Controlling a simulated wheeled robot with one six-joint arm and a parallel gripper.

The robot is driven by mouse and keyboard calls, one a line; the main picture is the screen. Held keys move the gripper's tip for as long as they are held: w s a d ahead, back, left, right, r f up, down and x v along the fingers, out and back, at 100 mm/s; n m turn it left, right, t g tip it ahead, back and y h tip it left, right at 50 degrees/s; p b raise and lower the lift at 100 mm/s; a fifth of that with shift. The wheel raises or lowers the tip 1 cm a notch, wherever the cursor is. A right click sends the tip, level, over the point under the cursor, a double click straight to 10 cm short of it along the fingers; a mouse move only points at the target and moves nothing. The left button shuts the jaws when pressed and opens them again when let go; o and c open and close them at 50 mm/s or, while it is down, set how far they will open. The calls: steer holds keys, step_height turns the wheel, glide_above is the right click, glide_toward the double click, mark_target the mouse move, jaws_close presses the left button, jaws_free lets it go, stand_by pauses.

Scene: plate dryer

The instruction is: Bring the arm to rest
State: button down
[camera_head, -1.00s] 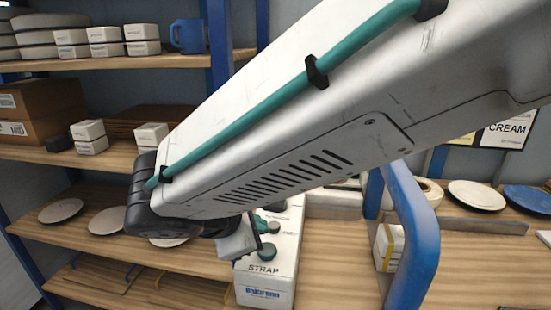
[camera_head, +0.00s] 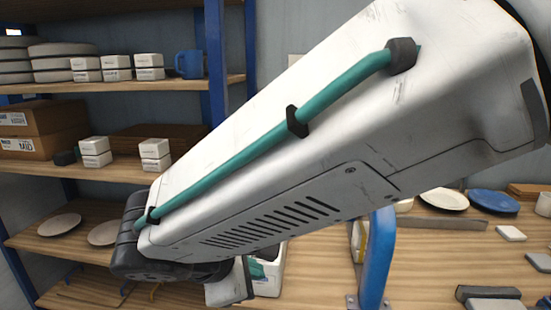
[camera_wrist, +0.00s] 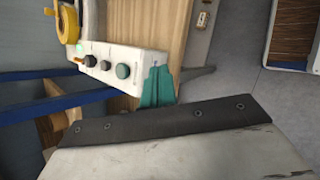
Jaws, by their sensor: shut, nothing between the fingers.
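My arm crosses the head view from the upper right to the lower left, with a teal hose along its top. My gripper (camera_head: 236,284) is partly seen below the dark wrist joint at the lower left, in front of the bench. In the wrist view my gripper (camera_wrist: 165,120) fills the lower part as a pale block with a black edge. It is shut and holds nothing. A white control box (camera_wrist: 120,62) with dark and green knobs lies beyond it, a teal piece at its end. In the head view my arm largely hides this box (camera_head: 272,278).
Shelves (camera_head: 110,85) with boxes, plates and a blue mug (camera_head: 189,64) stand at the left. A wooden bench (camera_head: 430,255) at the right carries a blue post (camera_head: 376,260), a white plate (camera_head: 444,199), a blue plate (camera_head: 493,201) and small blocks. Grey floor (camera_wrist: 240,75) shows in the wrist view.

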steer(key=s+d+m+g+y, duration=0.1)
steer(key=s+d+m, duration=0.3)
steer(key=d, duration=0.6)
steer(key=s+d+r+m+g+y, duration=0.1)
steer(key=s+d+m, duration=0.3)
steer(key=d+m, duration=0.5)
steer(key=s+d+r+m+g+y, duration=0.1)
steer(key=s+d+m+g+y, duration=0.2)
steer(key=d+m, duration=0.3)
steer(key=shift+s+d+r, duration=0.25)
steer(key=shift+s+d, duration=0.3)
steer(key=shift+d, duration=2.05)
